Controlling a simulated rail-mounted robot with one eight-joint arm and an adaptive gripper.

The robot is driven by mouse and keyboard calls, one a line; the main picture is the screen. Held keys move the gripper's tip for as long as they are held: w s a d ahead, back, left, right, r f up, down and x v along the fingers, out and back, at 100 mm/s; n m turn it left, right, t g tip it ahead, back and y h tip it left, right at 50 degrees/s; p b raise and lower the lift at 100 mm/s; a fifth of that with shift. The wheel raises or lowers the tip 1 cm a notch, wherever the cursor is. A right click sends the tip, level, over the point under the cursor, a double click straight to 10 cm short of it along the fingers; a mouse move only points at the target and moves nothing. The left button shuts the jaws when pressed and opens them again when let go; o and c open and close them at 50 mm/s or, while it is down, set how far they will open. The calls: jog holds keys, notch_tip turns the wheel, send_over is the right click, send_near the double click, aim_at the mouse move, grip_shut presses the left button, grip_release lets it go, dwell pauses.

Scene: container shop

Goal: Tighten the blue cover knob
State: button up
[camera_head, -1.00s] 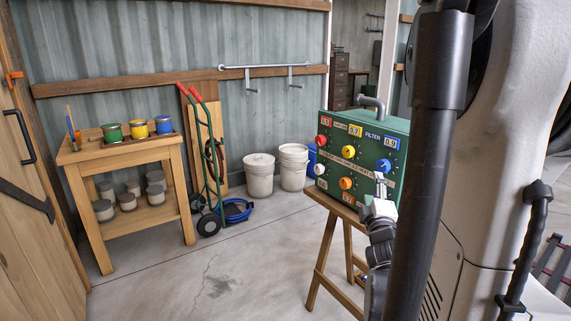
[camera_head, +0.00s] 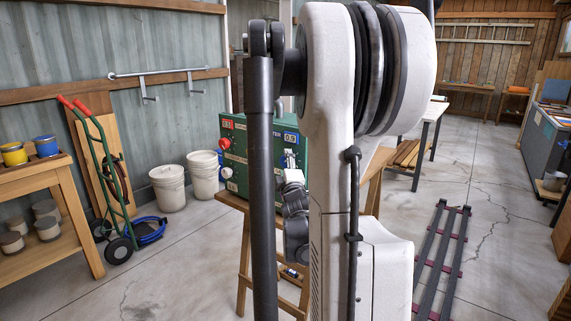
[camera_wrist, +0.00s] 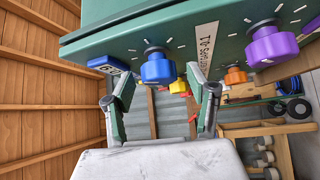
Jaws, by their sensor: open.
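My gripper (camera_wrist: 160,92) is open in the wrist view. One finger is left of the knob and the other right of it, with a gap visible on both sides. In the head view the green box (camera_head: 235,160) is partly covered by my arm. My gripper (camera_head: 289,160) is at the right part of its front. I cannot make out the blue knob's grip there.
A purple knob (camera_wrist: 272,46) and an orange knob (camera_wrist: 235,76) are right of the blue one. The box stands on a wooden stand (camera_head: 243,265). White buckets (camera_head: 168,188) and a hand truck (camera_head: 110,175) are to the left.

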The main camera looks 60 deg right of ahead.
jog(key=shift+x, duration=0.95)
jog(key=c, duration=1.2)
jog(key=shift+f+m+h+b, duration=0.15)
jog(key=shift+m+h+b, duration=0.3)
jog(key=shift+b, duration=0.4)
jog(key=m+h+b, duration=0.2)
jog(key=m+b, duration=0.1)
jog(key=shift+f+t+b, duration=0.15)
jog(key=shift+t+b, duration=0.15)
jog(key=shift+r+m+g+h+b, duration=0.15)
jog(key=shift+m+g+h+b, duration=0.6)
jog(key=shift+m+h, duration=0.7)
jog(key=shift+r+m+g+h+b, duration=0.1)
jog(key=shift+m+g+h+b, duration=0.6)
jog(key=shift+m, duration=1.1)
jog(key=shift+h, duration=0.4)
